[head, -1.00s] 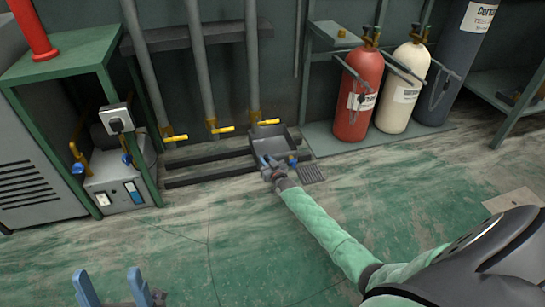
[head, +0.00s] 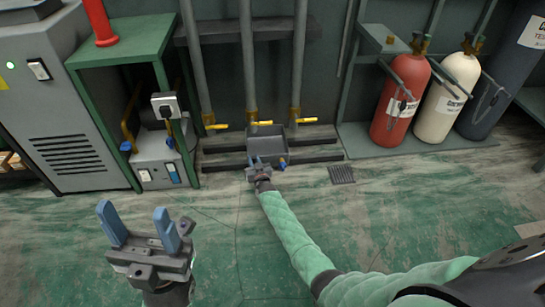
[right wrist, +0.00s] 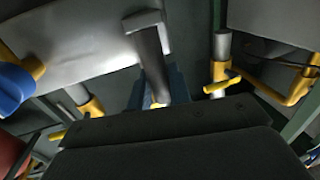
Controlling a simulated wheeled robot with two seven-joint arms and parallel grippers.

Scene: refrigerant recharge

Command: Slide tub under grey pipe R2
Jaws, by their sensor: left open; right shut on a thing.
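The dark grey tub (head: 268,143) sits on the low rails at the wall in the head view. The middle grey pipe (head: 248,60) comes down over its left part. The right grey pipe (head: 299,60) ends just right of it. No R2 label is readable. My right gripper (head: 258,162) is at the tub's front side, shut on it; the exact grip is small in the head view. In the right wrist view a blue finger (right wrist: 176,85) lies against a dark bar in front of a pale grey surface. My left gripper (head: 146,232) is open and empty, above the floor.
Yellow valves (head: 265,122) stick out at the pipe ends. A floor grate (head: 342,175) lies to the right. A red cylinder (head: 398,100) and others stand further right. The green-framed bench (head: 130,45) stands left.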

